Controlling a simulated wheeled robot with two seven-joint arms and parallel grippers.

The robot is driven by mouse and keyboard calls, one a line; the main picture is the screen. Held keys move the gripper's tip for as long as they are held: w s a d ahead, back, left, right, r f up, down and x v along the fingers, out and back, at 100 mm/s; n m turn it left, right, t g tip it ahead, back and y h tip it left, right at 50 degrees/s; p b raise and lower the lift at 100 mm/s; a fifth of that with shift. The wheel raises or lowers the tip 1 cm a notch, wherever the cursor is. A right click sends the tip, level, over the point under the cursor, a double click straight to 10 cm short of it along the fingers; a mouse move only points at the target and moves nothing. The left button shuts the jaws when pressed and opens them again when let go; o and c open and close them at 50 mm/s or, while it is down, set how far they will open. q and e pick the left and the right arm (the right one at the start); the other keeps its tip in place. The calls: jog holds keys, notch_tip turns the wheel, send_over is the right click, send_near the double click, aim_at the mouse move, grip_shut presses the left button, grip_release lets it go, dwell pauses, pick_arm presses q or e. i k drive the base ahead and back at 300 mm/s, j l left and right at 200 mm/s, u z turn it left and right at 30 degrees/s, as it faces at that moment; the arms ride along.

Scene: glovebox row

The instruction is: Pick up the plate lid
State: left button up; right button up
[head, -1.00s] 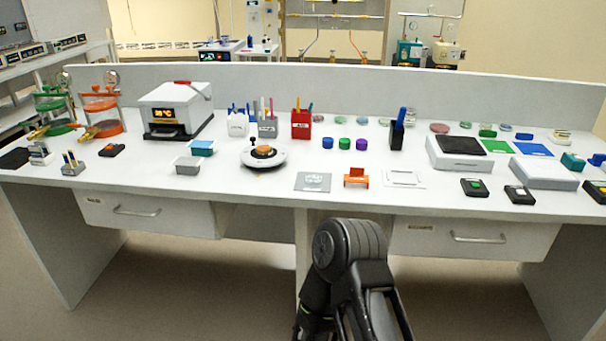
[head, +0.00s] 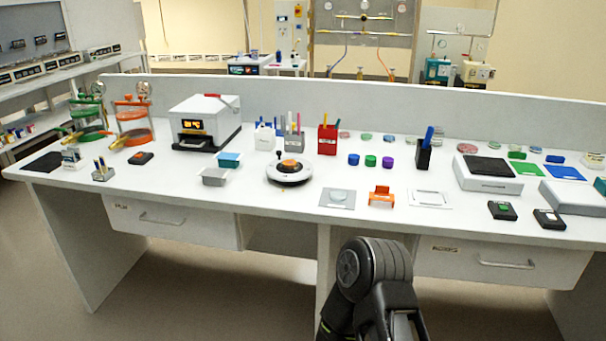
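A small clear round piece, possibly the plate lid, lies on a grey square mat (head: 323,200) near the front edge of the bench in the head view. I cannot tell for sure that it is a lid. Several shallow round dishes also lie along the back of the bench, such as a pink-topped dish (head: 467,148); lids on them are too small to make out. One of my dark arms rises at the bottom centre, in front of the bench and below the mat. Neither gripper shows.
An orange holder (head: 381,196) and a flat white frame (head: 430,199) stand right of the mat. A round white device (head: 290,173) stands left of it. A white heater box (head: 205,123) is further left. Drawers with handles (head: 505,264) are under the bench top.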

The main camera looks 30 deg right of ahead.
aim_at(336, 196)
jog(key=z, duration=1.3)
jog(key=i+l, duration=0.2)
jog(key=l, duration=0.15)
jog(key=i+l, duration=0.4)
jog(key=l, duration=0.25)
